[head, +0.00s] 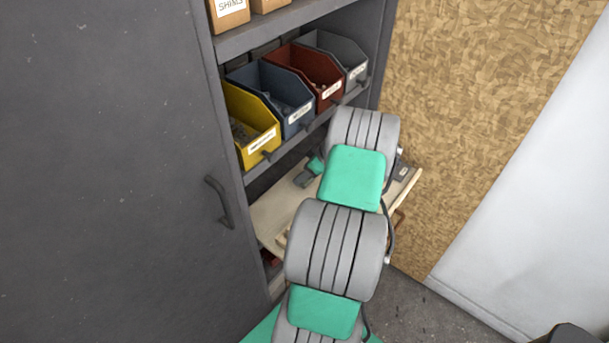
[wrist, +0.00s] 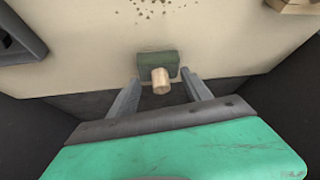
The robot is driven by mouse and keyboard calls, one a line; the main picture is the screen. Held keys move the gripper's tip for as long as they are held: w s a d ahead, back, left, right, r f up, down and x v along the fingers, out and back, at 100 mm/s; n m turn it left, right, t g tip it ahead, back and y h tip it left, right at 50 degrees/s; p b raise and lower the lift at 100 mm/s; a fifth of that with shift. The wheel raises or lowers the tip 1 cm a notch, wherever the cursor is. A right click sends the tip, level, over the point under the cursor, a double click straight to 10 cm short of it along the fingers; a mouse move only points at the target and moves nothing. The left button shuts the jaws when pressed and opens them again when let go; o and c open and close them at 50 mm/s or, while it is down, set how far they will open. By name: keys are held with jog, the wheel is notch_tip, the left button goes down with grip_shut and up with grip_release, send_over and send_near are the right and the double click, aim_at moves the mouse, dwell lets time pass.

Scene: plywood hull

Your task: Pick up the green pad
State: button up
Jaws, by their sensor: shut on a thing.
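The green pad (wrist: 145,64) is a small dark green block with a pale wooden knob (wrist: 160,80) on it, seen in the wrist view near the front edge of a pale board. My gripper (wrist: 159,84) has one grey finger at each side of the pad and is shut on it. I cannot tell whether the pad still touches the board. In the head view my arm covers much of this spot, and I cannot make out the pad there.
The pale board (head: 272,213) is a low shelf in a grey cabinet. Yellow (head: 250,128), blue (head: 290,103), red (head: 315,80) and grey (head: 345,55) bins stand above it. A dark object (wrist: 18,38) and a wooden piece (wrist: 293,5) lie on the board. A grey door (head: 110,170) is at left.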

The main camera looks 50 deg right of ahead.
notch_tip(320, 180, up, 3)
jog(key=shift+d+r+b, duration=0.1)
jog(key=shift+b, duration=0.55)
jog(key=s+r+b, duration=0.1)
jog(key=s+r, duration=0.8)
jog(key=s, duration=0.5)
jog(key=shift+r+b, duration=0.4)
